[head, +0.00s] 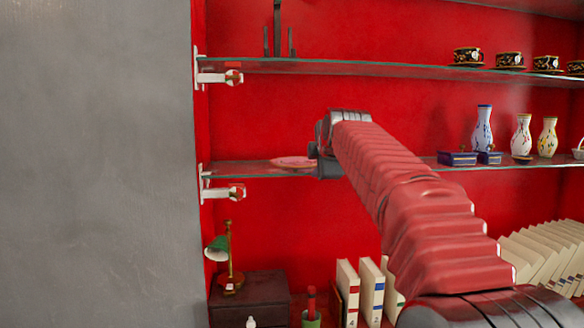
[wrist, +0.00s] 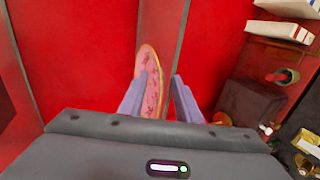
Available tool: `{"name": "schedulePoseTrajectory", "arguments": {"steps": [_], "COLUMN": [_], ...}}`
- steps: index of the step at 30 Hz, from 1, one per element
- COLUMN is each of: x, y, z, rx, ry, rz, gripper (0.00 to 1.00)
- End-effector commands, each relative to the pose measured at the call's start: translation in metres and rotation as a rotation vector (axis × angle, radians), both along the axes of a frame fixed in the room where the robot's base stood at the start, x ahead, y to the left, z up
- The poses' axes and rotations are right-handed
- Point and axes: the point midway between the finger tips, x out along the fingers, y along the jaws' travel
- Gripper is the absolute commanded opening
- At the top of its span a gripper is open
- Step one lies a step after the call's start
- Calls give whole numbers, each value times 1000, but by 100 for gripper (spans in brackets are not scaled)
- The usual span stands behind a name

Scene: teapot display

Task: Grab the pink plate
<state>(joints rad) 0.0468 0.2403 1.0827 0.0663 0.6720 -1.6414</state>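The pink plate (head: 292,162) lies flat on the middle glass shelf (head: 240,169), near its left end. In the wrist view the plate (wrist: 148,68) has a yellowish rim and dark marks, and reaches into the space between the two fingers. My gripper (wrist: 160,92) is open. The left finger overlaps the plate's edge in the picture, and a gap shows between the plate and the right finger. I cannot tell whether the left finger touches it. In the head view my arm hides the fingertips and the right side of the plate.
Several vases (head: 521,136) and blue boxes (head: 458,158) stand far right on the same shelf. Another glass shelf (head: 350,68) runs above, with black cups (head: 510,60). Below are a green lamp (head: 222,250), a dark cabinet (head: 250,290) and books (head: 371,290). A grey wall (head: 95,160) bounds the left.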

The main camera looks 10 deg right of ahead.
Motion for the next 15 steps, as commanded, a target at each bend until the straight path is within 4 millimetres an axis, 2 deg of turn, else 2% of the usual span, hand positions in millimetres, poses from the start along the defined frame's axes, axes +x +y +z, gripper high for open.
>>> {"name": "schedulePoseTrajectory", "arguments": {"steps": [2, 12, 15], "x": [0, 0, 0], "y": [0, 0, 0], "z": [0, 0, 0], "rx": [0, 0, 0], "ry": [0, 0, 1], "rz": [0, 0, 1], "gripper": [26, 2, 0]}}
